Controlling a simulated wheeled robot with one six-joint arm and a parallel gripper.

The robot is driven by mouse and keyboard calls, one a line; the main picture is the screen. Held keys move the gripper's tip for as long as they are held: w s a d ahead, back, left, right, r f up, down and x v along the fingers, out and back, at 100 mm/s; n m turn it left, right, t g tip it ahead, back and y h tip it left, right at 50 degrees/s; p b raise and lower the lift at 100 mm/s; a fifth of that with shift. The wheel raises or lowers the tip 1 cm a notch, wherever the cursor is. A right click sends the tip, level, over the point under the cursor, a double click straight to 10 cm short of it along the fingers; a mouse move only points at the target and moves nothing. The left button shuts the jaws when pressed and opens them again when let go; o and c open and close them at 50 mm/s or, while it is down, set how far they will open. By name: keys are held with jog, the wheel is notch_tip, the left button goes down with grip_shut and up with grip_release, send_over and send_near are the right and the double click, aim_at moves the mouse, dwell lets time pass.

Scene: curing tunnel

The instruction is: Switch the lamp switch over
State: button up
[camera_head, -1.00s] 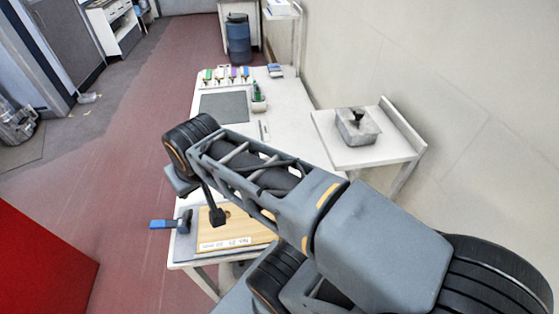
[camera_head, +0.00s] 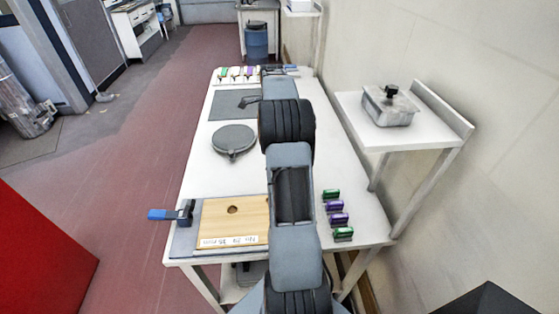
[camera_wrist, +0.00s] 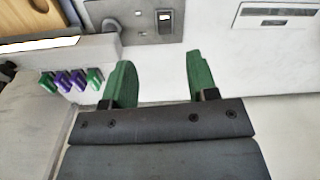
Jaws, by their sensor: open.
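In the wrist view a switch (camera_wrist: 165,21) with a pale rocker in a dark frame sits on a grey plate (camera_wrist: 142,27) near the top edge. Which way the rocker is set is too small to tell. My gripper (camera_wrist: 158,58) shows its two green fingers spread apart with nothing between them. In the picture the switch is above the gap between the fingertips, and the fingers appear clear of it. In the head view my arm stretches along the bench; I cannot make out the switch or the fingers there.
The white bench (camera_head: 205,171) holds a round grey lidded thing (camera_head: 233,140), a wooden board (camera_head: 232,218), a blue-handled clamp (camera_head: 180,213) and several green and purple clips (camera_head: 338,218). A side shelf (camera_head: 357,134) with a metal box (camera_head: 389,106) stands at the right.

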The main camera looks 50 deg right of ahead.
jog(key=shift+m, duration=0.8)
jog(key=d+f, duration=0.1)
jog(key=f, duration=0.4)
jog(key=f+p, duration=0.1)
jog(key=f, duration=0.5)
jog(key=d+f, duration=0.1)
jog(key=f, duration=0.4)
jog(key=shift+s+d+f, duration=0.3)
jog(key=c, duration=0.9)
jog(key=shift+s+d+y, duration=0.1)
jog(key=shift+d+y, duration=0.05)
jog(key=shift+y, duration=0.35)
jog(key=shift+s+d+r+t+y+b, duration=0.1)
jog(key=shift+r+t+y+b, duration=0.2)
jog(key=shift+t+y, duration=0.45)
jog(key=shift+f, duration=0.1)
jog(key=o, duration=0.9)
